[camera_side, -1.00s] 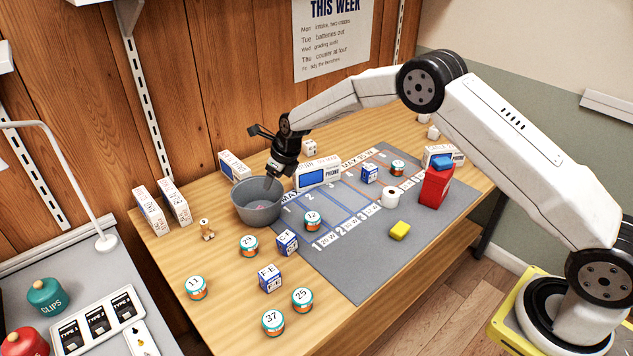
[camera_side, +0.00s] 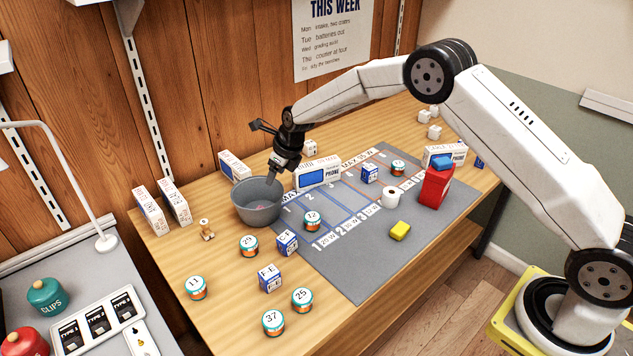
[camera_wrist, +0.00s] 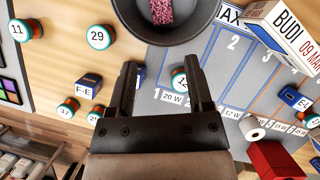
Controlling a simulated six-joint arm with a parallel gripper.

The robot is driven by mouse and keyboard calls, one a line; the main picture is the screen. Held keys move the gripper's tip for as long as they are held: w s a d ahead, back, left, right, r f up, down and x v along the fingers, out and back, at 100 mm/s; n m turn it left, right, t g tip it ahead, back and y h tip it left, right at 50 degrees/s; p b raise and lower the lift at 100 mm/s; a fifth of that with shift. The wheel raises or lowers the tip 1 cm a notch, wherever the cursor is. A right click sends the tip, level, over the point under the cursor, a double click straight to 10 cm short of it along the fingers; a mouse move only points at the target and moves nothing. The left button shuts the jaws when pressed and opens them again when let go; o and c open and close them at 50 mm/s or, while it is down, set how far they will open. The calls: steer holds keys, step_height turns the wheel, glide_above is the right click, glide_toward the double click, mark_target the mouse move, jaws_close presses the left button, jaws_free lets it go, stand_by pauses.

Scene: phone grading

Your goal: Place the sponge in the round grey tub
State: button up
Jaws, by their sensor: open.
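The round grey tub (camera_side: 257,212) stands on the table at the left edge of the grey mat. A pink, speckled block that looks like the sponge (camera_wrist: 162,11) lies inside the tub; the side view shows only a little pink (camera_side: 261,207) over the rim. My gripper (camera_side: 273,177) is above the tub's back right rim, pointing down. In the wrist view my gripper (camera_wrist: 160,72) has its fingers apart with nothing between them, and the tub's dark rim (camera_wrist: 152,38) is at the top.
A white phone box (camera_side: 317,175) stands close to the tub's right. Several numbered round tins and blue-white boxes stand in front of the tub.

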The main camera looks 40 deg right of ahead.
steer(key=s+d+r+n, duration=0.1)
steer(key=s+r+n, duration=0.1)
steer(key=s+n, duration=0.8)
steer(key=s+d+r+n+g+h, duration=0.1)
steer(key=s+d+r+n, duration=0.1)
steer(key=s+n, duration=0.9)
steer(key=s+d+r+n, duration=0.2)
steer(key=s+n, duration=0.8)
steer(key=s, duration=0.4)
steer(key=shift+s+r+h, duration=0.2)
steer(key=shift+r+h, duration=0.1)
steer(key=shift+h, duration=0.1)
